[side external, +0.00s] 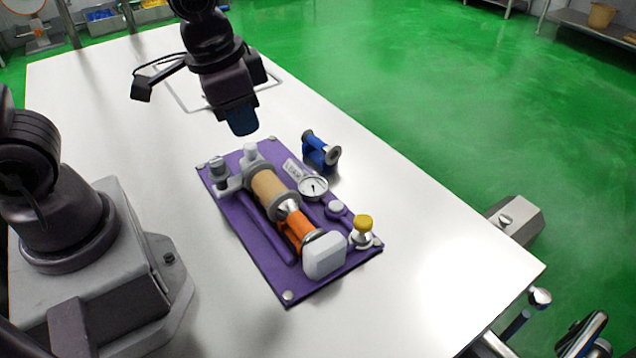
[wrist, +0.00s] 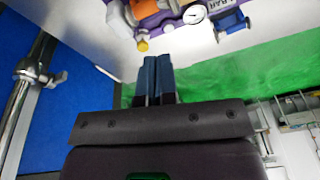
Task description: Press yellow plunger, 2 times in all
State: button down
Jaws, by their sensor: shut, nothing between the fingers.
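The yellow plunger (side external: 363,222) stands upright at the right corner of a purple panel (side external: 275,280) on the white table. Its round yellow cap is on a silver stem, and it also shows in the wrist view (wrist: 143,46), just left of and beyond my fingertips. My gripper (side external: 243,130) is shut and empty, with blue fingers pointing down. In the side view it hangs in the air near the panel's far end, apart from the plunger. The closed fingers (wrist: 157,62) fill the middle of the wrist view.
The panel also bears a tan cylinder (side external: 273,193), an orange part (side external: 300,228), a white block (side external: 325,256), a round gauge (side external: 313,187) and a white knob (side external: 337,207). A blue spool (side external: 318,150) lies beside the panel. The table (side external: 430,260) right of the plunger is clear.

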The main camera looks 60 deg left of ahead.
jog(key=s+a+r+n+t, duration=0.2)
jog(key=s+r, duration=0.4)
jog(key=r, duration=0.4)
jog(key=shift+a+n+t, duration=0.4)
jog(key=shift+a+t, duration=0.2)
jog(key=w+d+f+m+g, duration=0.2)
jog(key=w+d+f+m, duration=0.4)
jog(key=w+m, duration=0.3)
jog(key=w+d+f+m+g, duration=0.3)
jog(key=w+d+f+m, duration=0.4)
jog(key=w, duration=0.4)
jog(key=shift+w+d+f+m+g, duration=0.15)
jog(key=shift+w+f+m+g, duration=0.3)
jog(key=shift+m, duration=0.55)
jog(key=shift+f, duration=0.15)
